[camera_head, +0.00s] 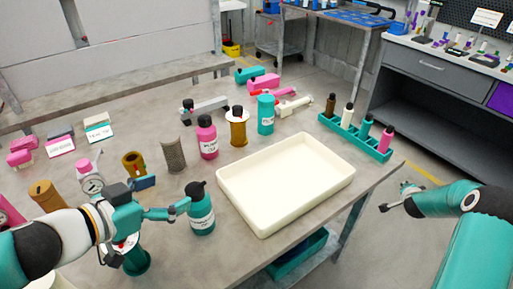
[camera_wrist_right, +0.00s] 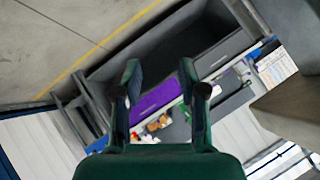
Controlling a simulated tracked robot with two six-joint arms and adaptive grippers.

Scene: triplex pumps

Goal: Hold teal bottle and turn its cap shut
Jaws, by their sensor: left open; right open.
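A teal bottle (camera_head: 202,217) with a white label and a black cap (camera_head: 196,189) stands upright on the grey table, left of the cream tray, in the head view. My left gripper (camera_head: 176,211) is open, with its fingers reaching toward the bottle's left side near its shoulder. Whether they touch it I cannot tell. My right gripper (camera_head: 399,203) is open and empty, off the table's right side. Its spread fingers also show in the right wrist view (camera_wrist_right: 165,88), with nothing between them. A second teal bottle (camera_head: 265,115) stands behind the tray.
The cream tray (camera_head: 230,204) is empty. A teal rack (camera_head: 372,147) holds several small bottles at right.

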